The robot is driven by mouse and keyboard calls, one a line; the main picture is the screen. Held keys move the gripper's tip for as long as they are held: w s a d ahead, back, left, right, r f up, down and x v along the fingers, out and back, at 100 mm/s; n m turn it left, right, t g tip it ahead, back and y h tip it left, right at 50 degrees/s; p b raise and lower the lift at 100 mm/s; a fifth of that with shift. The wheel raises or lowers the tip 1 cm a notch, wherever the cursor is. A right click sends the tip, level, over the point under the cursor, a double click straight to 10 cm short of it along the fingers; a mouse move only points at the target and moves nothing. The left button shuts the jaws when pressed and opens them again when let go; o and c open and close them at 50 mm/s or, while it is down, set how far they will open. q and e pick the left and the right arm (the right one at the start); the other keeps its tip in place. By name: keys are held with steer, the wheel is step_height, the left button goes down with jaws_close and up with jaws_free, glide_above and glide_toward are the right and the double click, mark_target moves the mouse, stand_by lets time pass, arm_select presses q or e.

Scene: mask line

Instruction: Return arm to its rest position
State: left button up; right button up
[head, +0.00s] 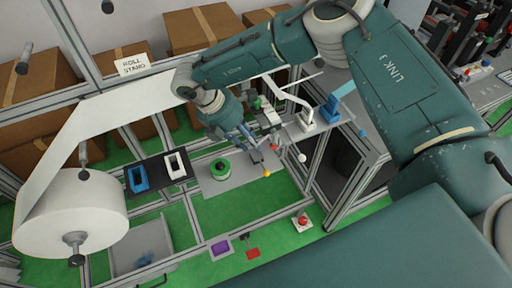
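My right arm comes in from the right and reaches across the upper middle of the head view. Its gripper (258,148) points down over the grey plate of the frame, just right of a green roll (220,169). The fingers are small and overlap the clutter behind them, so I cannot tell whether they are open or shut. No held object is clear. My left gripper is not in view.
A dark tray (157,188) holds blue and white pieces. A red button (302,222) sits at lower middle. Frame posts and a white bracket (292,95) stand near my gripper. Cardboard boxes are behind.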

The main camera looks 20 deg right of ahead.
steer(key=shift+a+r, duration=0.25)
steer(key=shift+r, duration=0.35)
